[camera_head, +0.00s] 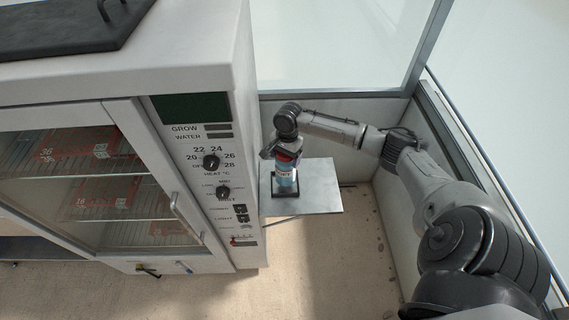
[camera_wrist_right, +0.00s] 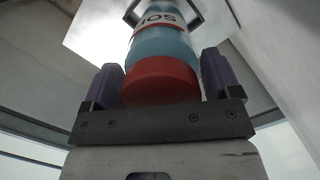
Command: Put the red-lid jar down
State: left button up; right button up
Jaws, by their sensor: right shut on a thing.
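The red-lid jar (camera_head: 286,181) has a blue body with a white label and a red lid. In the head view it is upright over a dark square pad (camera_head: 277,194) on the grey side shelf (camera_head: 325,190); its base looks to be at the pad, but I cannot tell if it touches. My right gripper (camera_head: 285,157) comes down from above and is shut on the jar at the lid end. In the right wrist view the jar's red lid (camera_wrist_right: 162,80) sits between the two dark fingers, and the dark pad edge shows past its far end. My left gripper is not in view.
A white cabinet (camera_head: 215,255) with knobs and a glass door stands just left of the shelf. Wall panels (camera_head: 345,135) close off the back and right. The shelf's right part is bare. Red labelled packs (camera_head: 95,145) lie on racks behind the glass.

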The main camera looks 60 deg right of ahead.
jog(key=shift+w+f, duration=0.15)
jog(key=shift+f, duration=1.85)
jog(key=o, duration=1.7)
jog(key=shift+f, duration=0.1)
